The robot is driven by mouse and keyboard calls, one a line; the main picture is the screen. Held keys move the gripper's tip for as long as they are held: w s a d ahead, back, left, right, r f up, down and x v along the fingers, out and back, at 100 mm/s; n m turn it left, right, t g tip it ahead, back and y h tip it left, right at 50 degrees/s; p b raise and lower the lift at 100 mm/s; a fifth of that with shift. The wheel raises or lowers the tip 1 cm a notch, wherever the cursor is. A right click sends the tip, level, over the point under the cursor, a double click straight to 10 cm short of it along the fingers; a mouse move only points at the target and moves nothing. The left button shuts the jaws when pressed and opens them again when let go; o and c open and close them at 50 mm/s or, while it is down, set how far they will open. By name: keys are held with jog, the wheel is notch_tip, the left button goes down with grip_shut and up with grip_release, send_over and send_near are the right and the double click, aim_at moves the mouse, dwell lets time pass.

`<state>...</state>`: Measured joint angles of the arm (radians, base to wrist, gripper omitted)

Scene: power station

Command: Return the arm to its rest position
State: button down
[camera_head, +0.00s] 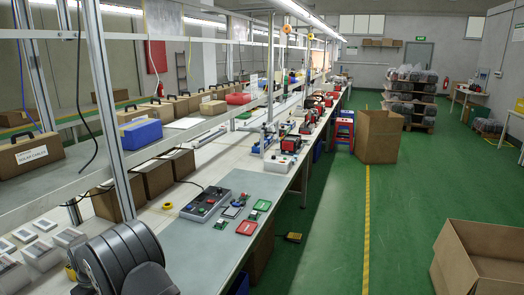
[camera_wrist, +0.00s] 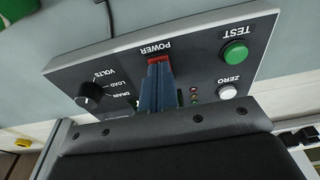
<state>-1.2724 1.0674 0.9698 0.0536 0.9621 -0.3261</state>
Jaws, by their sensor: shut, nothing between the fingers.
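My gripper (camera_wrist: 158,70) shows in the wrist view as narrow blue-grey fingers, shut together and empty. They point at a grey test panel (camera_wrist: 110,65), and a red part labelled POWER (camera_wrist: 158,59) shows right at their tips; I cannot tell if they touch it. The panel has a black knob (camera_wrist: 90,93), a green TEST button (camera_wrist: 235,52) and a white ZERO button (camera_wrist: 227,92). In the head view a grey panel box (camera_head: 205,204) lies on the bench, and my dark arm (camera_head: 120,262) is at the lower left. My fingers are not visible there.
The long bench (camera_head: 215,255) has small green and red trays (camera_head: 247,228) beside the panel. A shelf (camera_head: 60,180) with cases runs above the bench's left side. Cardboard boxes (camera_head: 378,138) stand on the green floor, which is mostly open at right.

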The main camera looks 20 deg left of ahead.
jog(key=shift+r, duration=0.15)
notch_tip(320, 180, up, 6)
jog(key=shift+r, duration=0.1)
notch_tip(320, 180, down, 6)
jog(key=shift+f, duration=0.2)
notch_tip(320, 180, up, 8)
jog(key=r, duration=0.1)
jog(key=s+d+f+h, duration=0.1)
jog(key=d, duration=1.7)
jog(key=shift+s+d+n+h, duration=0.15)
jog(key=shift+s+n+h, duration=0.15)
jog(key=shift+n+h, duration=0.1)
